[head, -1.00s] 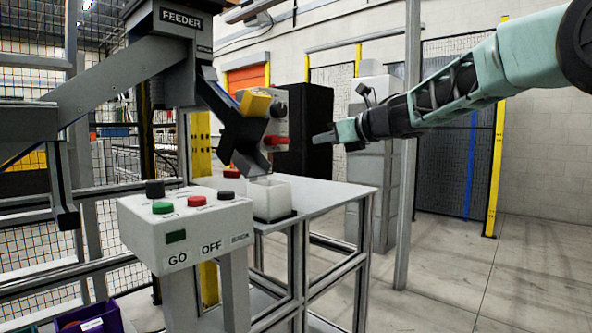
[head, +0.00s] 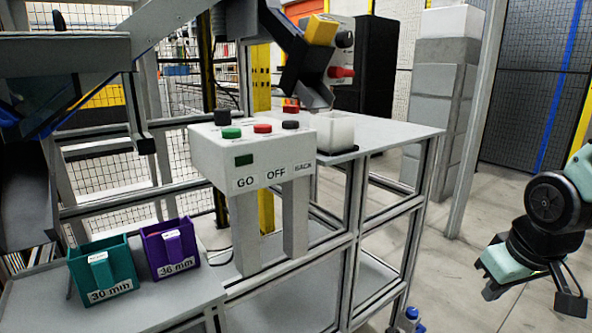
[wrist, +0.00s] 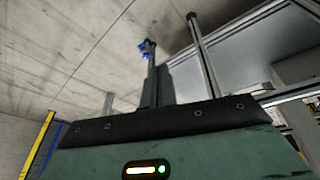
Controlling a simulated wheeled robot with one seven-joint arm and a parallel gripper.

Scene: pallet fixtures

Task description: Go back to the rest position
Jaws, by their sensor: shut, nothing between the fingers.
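My gripper (head: 488,280) is at the right edge of the head view, below and to the right of the grey table, with its tip turned down and to the left. It is shut and empty, over open floor. The green and black arm behind it is folded and partly cut off by the frame edge. In the wrist view a green and black part of my own body fills the bottom, with a lit indicator on it, and the fingertips are not clear.
A control box (head: 250,158) with GO, OFF and BACK buttons stands at the centre. Behind it a grey table (head: 395,132) carries a white container (head: 336,133) under a feeder chute. Teal (head: 104,272) and purple (head: 170,252) bins sit lower left. Floor on the right is clear.

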